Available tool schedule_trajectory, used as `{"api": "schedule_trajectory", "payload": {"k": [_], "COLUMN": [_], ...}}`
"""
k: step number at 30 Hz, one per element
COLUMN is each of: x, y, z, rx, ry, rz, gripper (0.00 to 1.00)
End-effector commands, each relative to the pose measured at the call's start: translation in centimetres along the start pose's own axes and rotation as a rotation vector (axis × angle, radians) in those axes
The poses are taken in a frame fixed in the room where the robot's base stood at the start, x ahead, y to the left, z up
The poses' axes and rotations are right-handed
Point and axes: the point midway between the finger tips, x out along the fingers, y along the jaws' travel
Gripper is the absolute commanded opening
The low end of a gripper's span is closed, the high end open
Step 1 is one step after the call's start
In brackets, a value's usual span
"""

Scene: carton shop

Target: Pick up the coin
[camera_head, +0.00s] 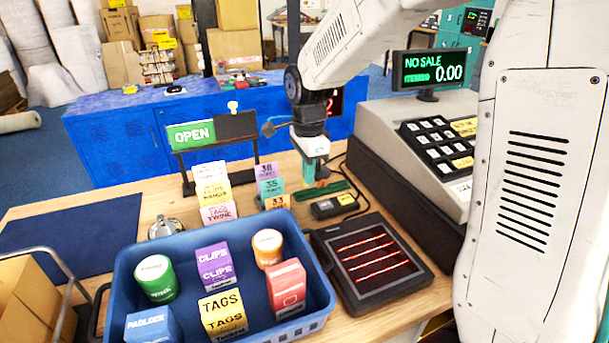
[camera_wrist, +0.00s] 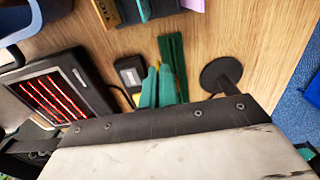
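I cannot make out a coin for certain in either view. My gripper (camera_head: 315,172) points down over the counter, behind the blue crate, with teal fingers close together. In the wrist view its fingers (camera_wrist: 159,88) are side by side, with small yellowish patches near their tips. I cannot tell whether these are finger pads or something held. A flat dark green strip (camera_wrist: 173,62) lies on the wood right beside the fingers. The strip also shows in the head view (camera_head: 328,192), just below the fingertips.
A small black device (camera_head: 334,206) and a black pad with red lines (camera_head: 372,262) lie near the gripper. A blue crate (camera_head: 222,334) of cartons and tins stands in front. Small label cartons (camera_head: 270,186) stand left; a cash register (camera_head: 420,150) stands right.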

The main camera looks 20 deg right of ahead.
Motion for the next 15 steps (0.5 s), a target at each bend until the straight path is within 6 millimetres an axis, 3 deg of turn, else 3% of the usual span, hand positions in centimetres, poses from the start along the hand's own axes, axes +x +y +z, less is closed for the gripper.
{"api": "schedule_trajectory", "payload": {"k": [9, 15], "x": [-0.9, -1.2], "y": [8.6, 12.2], "z": [-0.2, -0.3], "rx": [0.0, -0.001], "ry": [0.0, 0.0], "rz": [-0.005, -0.004], "gripper": [0.0, 0.0]}}
